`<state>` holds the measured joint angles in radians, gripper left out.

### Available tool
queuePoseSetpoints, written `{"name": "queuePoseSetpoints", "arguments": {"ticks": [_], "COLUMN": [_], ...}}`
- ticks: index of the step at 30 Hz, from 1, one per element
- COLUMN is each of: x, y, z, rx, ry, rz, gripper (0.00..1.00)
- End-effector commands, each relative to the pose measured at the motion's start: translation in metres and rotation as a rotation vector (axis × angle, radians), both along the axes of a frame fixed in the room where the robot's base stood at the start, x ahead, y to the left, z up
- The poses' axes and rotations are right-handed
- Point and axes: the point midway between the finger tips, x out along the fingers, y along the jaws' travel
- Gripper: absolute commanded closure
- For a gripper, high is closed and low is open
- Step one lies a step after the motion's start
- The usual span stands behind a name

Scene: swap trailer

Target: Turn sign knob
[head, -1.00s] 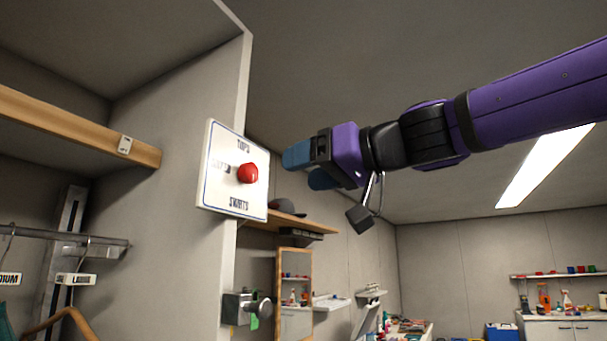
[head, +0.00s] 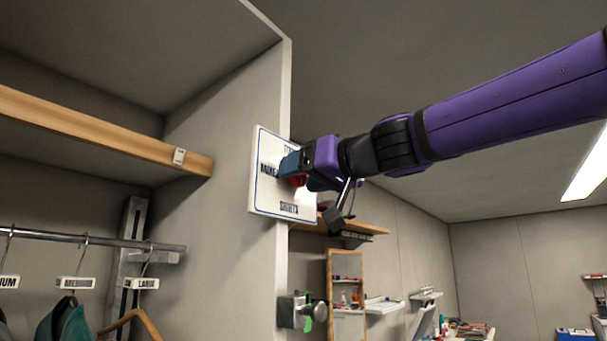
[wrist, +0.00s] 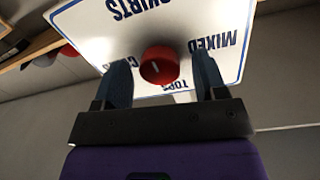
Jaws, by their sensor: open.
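The white sign (head: 268,190) with a blue border is mounted on the edge of the grey partition in the head view. In the head view the knob (head: 298,180) is mostly hidden behind my gripper. My gripper (wrist: 163,84) is open, with one blue finger on each side of the knob. A gap shows beside each finger; contact cannot be told.
A wooden shelf (head: 100,135) and a hanging rail (head: 100,240) with labelled hangers are at the left. A metal fitting with a round knob (head: 302,312) sticks out below the sign. Another shelf (head: 350,226) is behind my gripper. Open room lies to the right.

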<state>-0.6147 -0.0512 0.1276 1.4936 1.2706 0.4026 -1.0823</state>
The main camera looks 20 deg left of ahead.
Motion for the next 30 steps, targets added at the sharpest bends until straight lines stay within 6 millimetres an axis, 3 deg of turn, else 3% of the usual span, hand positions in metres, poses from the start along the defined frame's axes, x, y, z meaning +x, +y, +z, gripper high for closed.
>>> {"name": "queuePoseSetpoints", "arguments": {"ticks": [9, 15, 16, 30], "x": [0.0008, 0.0008, 0.0007, 0.0014], "y": [0.0019, 0.0018, 0.0018, 0.0013], "z": [0.0002, 0.0001, 0.0001, 0.0001], "rx": [0.000, 0.000, 0.000, 0.040], "ry": [0.000, 0.000, 0.000, 0.098], "rz": [0.000, 0.000, 0.000, -0.001], "gripper": [0.35, 0.81, 0.84, 0.84]}}
